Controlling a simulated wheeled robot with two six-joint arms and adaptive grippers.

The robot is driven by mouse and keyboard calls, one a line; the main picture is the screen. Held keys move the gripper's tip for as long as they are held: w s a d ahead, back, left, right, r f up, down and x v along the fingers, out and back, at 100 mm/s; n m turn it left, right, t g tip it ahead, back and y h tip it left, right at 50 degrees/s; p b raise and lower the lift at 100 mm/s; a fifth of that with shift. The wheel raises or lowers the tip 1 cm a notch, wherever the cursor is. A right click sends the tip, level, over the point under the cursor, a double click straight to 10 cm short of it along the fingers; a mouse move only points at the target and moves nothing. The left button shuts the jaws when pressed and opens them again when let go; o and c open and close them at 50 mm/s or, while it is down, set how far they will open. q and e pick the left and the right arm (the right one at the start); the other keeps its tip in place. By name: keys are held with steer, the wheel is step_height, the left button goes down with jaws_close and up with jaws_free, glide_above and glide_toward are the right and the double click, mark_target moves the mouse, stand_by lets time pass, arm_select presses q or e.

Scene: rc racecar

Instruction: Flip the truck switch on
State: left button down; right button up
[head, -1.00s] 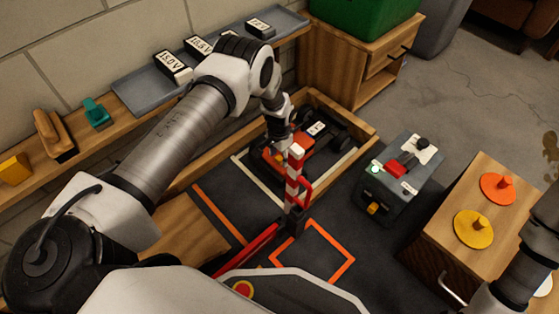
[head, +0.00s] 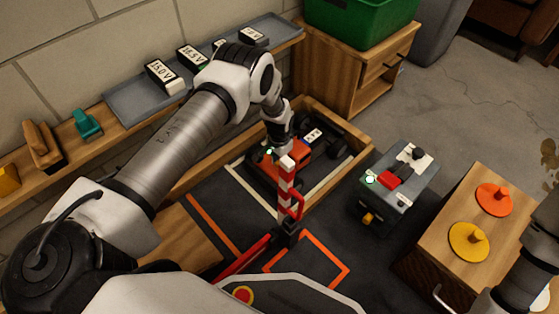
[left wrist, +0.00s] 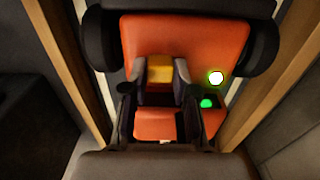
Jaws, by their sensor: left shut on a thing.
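The truck (head: 264,160) is an orange and black vehicle with black wheels inside a wooden-walled bay. In the left wrist view its orange body (left wrist: 190,40) fills the middle. My left gripper (left wrist: 160,80) is shut on a small yellow block, the switch (left wrist: 160,66), on the truck's body. To its right a round light (left wrist: 216,77) glows white-green, and a green spot (left wrist: 207,103) shows just below it. In the head view my left arm reaches over the bay and partly hides the truck. My right arm shows only at the right edge, its gripper out of view.
A red-and-white striped post (head: 285,185) with a red barrier arm stands before the bay. A grey box (head: 392,190) with a red part is to its right, beside a wooden cabinet (head: 440,215) with orange and yellow discs. A shelf with labelled packs (head: 165,76) runs behind.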

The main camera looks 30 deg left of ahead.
arm_select(q)
steer(key=c, duration=0.9)
jaws_free()
step_height(320, 180, up, 12)
steer(key=shift+f, duration=0.1)
